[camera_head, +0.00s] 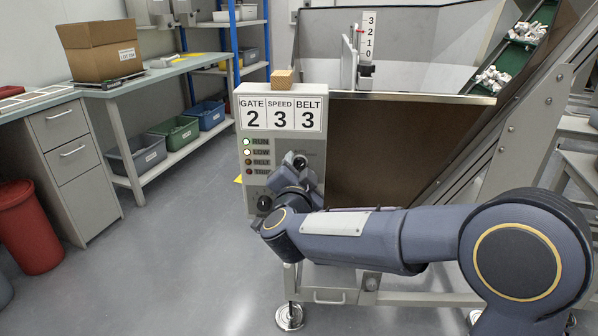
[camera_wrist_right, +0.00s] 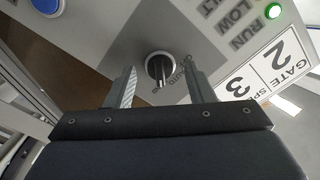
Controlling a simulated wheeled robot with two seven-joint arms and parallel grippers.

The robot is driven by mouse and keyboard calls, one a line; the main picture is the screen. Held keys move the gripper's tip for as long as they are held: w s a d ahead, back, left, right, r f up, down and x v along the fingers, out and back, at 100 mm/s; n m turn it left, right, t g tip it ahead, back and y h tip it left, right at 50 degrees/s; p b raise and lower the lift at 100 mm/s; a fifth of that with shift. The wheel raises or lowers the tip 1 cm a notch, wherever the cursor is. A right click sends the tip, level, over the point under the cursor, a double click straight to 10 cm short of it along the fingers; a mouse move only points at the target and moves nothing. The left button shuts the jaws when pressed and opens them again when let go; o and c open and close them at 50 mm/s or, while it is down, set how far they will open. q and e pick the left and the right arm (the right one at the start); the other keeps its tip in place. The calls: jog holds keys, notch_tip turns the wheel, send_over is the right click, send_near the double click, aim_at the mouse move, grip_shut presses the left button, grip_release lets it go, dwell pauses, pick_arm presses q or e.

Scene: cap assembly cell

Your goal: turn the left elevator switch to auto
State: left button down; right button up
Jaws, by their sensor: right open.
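The elevator control box (camera_head: 254,105) stands at the center of the head view. In the right wrist view, a round dark switch knob (camera_wrist_right: 160,68) with a pale pointer sits on the grey panel, with partly covered small lettering beside it. My right gripper (camera_wrist_right: 162,80) is open, one finger on each side of the knob, with visible gaps on both sides. I cannot tell how far the fingertips are from the panel. In the head view, my right wrist covers much of the panel's lower right, hiding the fingertips. My left gripper is not in view.
The box shows GATE 2, SPEED 3, BELT 3, with lit RUN (camera_head: 246,142) and LOW lamps. A blue button (camera_wrist_right: 46,6) lies at the wrist view's upper left. The brown hopper (camera_head: 385,150) and sloping conveyor stand to the right. The floor at left is open.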

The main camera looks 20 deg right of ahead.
jog(key=c, duration=1)
jog(key=shift+r+n+p, duration=0.2)
jog(key=shift+n+p, duration=0.2)
jog(key=shift+p, duration=0.4)
jog(key=n+p, duration=0.4)
jog(key=p, duration=0.2)
jog(key=shift+n, duration=0.3)
jog(key=shift+f+n+p, duration=0.15)
jog(key=shift+n+p, duration=1.45)
jog(key=shift+n, duration=0.1)
jog(key=o, duration=1)
